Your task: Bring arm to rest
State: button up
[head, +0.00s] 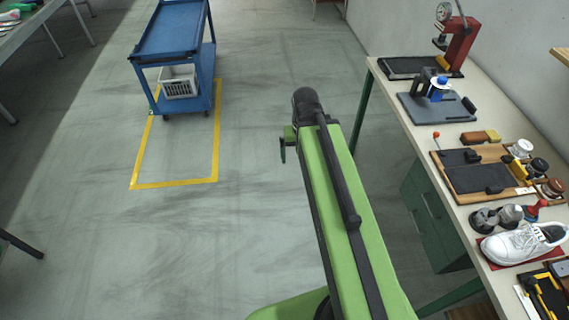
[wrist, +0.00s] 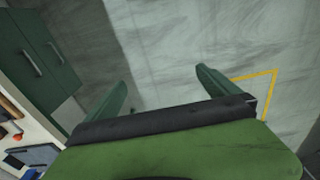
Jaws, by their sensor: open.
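My green and black arm reaches forward from the bottom of the head view over the open floor, left of the workbench. My gripper shows in the wrist view (wrist: 161,77), with its two green fingers wide apart and only bare grey floor between them. It is open and empty. In the head view the gripper is mostly hidden by the end of my arm. The arm touches nothing that I can see.
The workbench (head: 385,92) on the right carries a white shoe (head: 520,243), tool boards and a red press (head: 460,42). Green drawers (head: 430,215) stand below. A blue cart (head: 172,32) stands by yellow floor lines (head: 175,185). Floor left of my arm is clear.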

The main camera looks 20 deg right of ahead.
jog(key=a+n, duration=0.2)
jog(key=a, duration=0.7)
jog(key=shift+s+a+n+g, duration=0.3)
jog(key=shift+s, duration=0.15)
jog(key=shift+f+b, duration=2.3)
